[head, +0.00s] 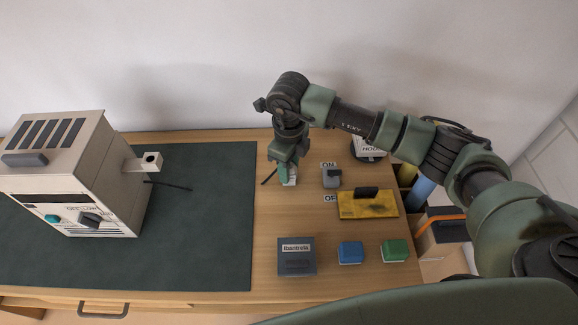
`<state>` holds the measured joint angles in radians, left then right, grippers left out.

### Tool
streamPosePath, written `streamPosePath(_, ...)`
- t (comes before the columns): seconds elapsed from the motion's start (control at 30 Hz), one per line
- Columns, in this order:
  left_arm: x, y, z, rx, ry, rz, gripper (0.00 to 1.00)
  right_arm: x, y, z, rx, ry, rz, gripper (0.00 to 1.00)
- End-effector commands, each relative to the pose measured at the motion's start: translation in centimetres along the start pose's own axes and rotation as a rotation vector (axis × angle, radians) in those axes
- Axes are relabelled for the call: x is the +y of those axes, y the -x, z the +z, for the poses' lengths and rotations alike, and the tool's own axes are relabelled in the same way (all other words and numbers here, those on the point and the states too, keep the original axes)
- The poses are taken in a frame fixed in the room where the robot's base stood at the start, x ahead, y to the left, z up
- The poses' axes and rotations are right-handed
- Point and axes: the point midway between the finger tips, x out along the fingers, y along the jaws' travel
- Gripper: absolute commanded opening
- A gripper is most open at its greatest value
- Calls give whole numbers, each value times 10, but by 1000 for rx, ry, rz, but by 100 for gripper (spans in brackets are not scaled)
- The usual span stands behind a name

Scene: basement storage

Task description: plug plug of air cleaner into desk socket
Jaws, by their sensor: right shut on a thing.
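The air cleaner (105,190), a beige box with a slotted top, stands on the dark green mat at the left. A short black cord (170,185) comes out behind its right side and ends on the mat. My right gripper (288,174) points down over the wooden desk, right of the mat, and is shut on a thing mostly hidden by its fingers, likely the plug. A short dark cord (268,177) shows at the left of the fingers. A small white piece (291,181) shows at the fingertips; I cannot tell whether it is plug or desk socket. My left gripper is out of view.
A grey switch (331,178) with ON and OFF labels and a yellow plate with a black handle (367,207) lie right of the gripper. A grey box (296,262), a blue block (350,253) and a green block (395,250) stand in front. Bare desk lies between.

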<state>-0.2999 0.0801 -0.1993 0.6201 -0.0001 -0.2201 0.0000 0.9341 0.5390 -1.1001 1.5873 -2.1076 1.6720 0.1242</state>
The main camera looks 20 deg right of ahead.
Motion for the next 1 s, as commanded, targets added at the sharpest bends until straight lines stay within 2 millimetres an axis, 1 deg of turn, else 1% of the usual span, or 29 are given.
streamPosePath(0.07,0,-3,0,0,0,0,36,0,-3,0,0,0,0,0)
streamPosePath(0.1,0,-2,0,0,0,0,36,0,-2,0,0,-1,0,43)
streamPosePath(0.17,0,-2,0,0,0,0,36,0,-2,0,0,0,0,60)
streamPosePath(0.47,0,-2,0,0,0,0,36,0,-1,0,0,0,0,61)
streamPosePath(0.57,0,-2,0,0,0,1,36,0,4,0,-2,0,-1,61)
streamPosePath(0.67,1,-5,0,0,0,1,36,-1,16,1,-3,0,-2,61)
streamPosePath(0.9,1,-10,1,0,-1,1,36,-1,57,1,-4,0,-3,61)
streamPosePath(1.0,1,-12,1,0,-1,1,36,-1,68,0,-1,0,-1,61)
